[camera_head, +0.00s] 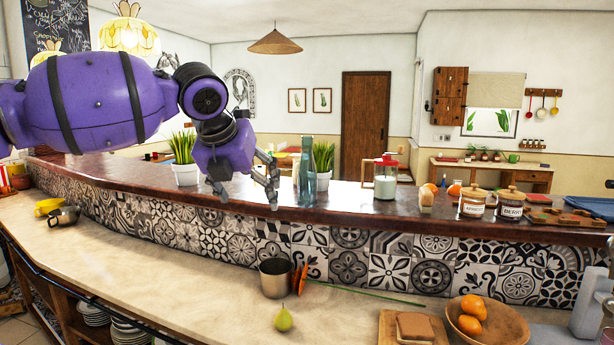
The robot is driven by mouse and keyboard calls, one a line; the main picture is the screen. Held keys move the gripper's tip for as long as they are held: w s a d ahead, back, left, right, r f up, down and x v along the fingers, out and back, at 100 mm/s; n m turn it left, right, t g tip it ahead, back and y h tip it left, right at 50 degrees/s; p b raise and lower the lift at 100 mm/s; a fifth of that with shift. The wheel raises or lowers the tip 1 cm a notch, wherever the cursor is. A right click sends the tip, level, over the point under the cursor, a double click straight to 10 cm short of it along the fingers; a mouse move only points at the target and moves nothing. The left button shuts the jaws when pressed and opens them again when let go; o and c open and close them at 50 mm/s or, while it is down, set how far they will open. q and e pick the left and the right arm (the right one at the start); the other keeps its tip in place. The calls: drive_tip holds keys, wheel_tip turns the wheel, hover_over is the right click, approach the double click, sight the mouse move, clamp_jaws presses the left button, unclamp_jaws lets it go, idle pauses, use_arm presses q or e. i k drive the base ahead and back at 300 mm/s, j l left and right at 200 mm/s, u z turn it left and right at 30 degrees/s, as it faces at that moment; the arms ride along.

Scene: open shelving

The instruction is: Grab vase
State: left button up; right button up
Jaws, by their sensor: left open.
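A tall blue-green glass vase (307,180) stands upright on the dark wooden bar top (345,192), near its front edge. My left gripper (270,185) reaches in from the left and hangs just left of the vase. Its dark fingers are spread, with nothing between them. A gap shows between the fingers and the vase. My right gripper is not in view.
Potted plants stand behind the vase (324,158) and behind my left arm (185,160). A glass jar with a red lid (385,178) and labelled jars (473,204) stand to the right. The lower counter holds a metal cup (275,279) and a pear (283,319).

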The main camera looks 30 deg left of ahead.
sight(307, 191)
drive_tip(key=i+j, duration=0.25)
drive_tip(key=i, duration=0.2)
drive_tip(key=i+j, duration=0.2)
drive_tip(key=i, duration=0.3)
drive_tip(key=i+j, duration=0.25)
drive_tip(key=i, duration=0.2)
